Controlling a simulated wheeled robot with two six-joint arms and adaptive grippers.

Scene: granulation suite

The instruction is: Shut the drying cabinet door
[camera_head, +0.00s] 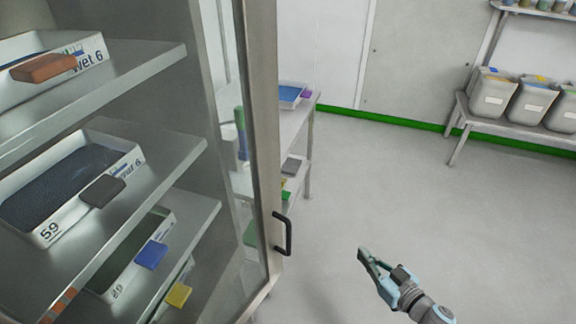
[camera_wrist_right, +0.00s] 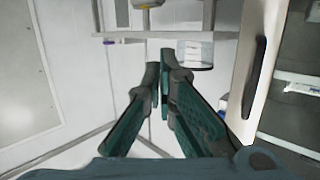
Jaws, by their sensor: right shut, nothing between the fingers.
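The drying cabinet door (camera_head: 262,120) is a glass panel in a beige frame, standing open at the right side of the cabinet. Its black handle (camera_head: 288,234) is on the frame's outer edge. The handle also shows in the right wrist view (camera_wrist_right: 256,75), to the right of the fingers. My right gripper (camera_head: 362,252) is to the right of the handle in the head view, apart from it. Its fingers (camera_wrist_right: 160,70) are shut and empty. The cabinet's shelves (camera_head: 150,70) hold several white trays with coloured tags. My left gripper is not in view.
A metal table (camera_head: 300,108) with a blue tray stands behind the door. A rack (camera_head: 461,112) with several grey bins stands at the right back wall. The grey floor between the door and the rack is clear.

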